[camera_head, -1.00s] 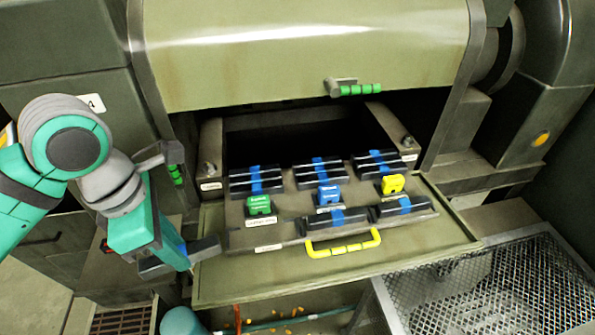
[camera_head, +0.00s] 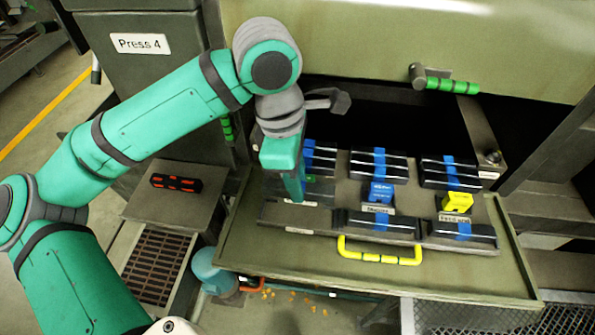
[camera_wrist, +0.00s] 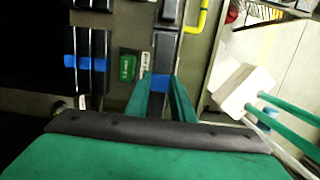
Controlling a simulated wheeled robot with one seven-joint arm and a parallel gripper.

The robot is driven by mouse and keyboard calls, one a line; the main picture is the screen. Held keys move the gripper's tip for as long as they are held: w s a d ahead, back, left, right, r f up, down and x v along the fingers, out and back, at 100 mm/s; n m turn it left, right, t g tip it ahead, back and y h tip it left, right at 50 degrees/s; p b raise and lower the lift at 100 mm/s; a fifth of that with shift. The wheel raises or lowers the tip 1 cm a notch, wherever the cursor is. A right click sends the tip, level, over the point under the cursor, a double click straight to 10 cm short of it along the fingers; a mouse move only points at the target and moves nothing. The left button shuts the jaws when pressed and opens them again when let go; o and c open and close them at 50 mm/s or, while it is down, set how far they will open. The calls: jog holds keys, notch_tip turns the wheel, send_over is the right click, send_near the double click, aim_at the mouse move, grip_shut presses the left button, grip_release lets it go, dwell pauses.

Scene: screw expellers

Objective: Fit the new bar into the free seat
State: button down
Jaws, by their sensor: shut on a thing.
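My gripper (camera_head: 293,190) is over the front left of the pulled-out tray (camera_head: 395,269). In the wrist view my gripper's fingers (camera_wrist: 161,80) are shut around the blue band of a dark bar (camera_wrist: 165,54). The head view hides this bar behind my gripper. The bar lies in line with another dark bar (camera_wrist: 171,12) in the front row. I cannot tell whether the held bar is fully down in its seat. In the head view, the front middle bar (camera_head: 345,222) and front right bar (camera_head: 490,236) sit in their places.
Blue (camera_head: 381,192) and yellow (camera_head: 456,202) tag blocks stand between rows; a green one (camera_wrist: 128,66) shows beside my fingers. Back-row bars (camera_head: 380,166) lie behind. A yellow handle (camera_head: 380,257) is in front. A black block with orange-red marks (camera_head: 175,183) lies on a left-hand stand.

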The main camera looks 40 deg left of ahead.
jog(key=shift+s+d+f, duration=0.15)
jog(key=shift+f, duration=2.7)
jog(key=shift+f, duration=0.8)
jog(key=c, duration=1)
grip_release()
jog(key=shift+c, duration=0.2)
jog(key=shift+r, duration=5)
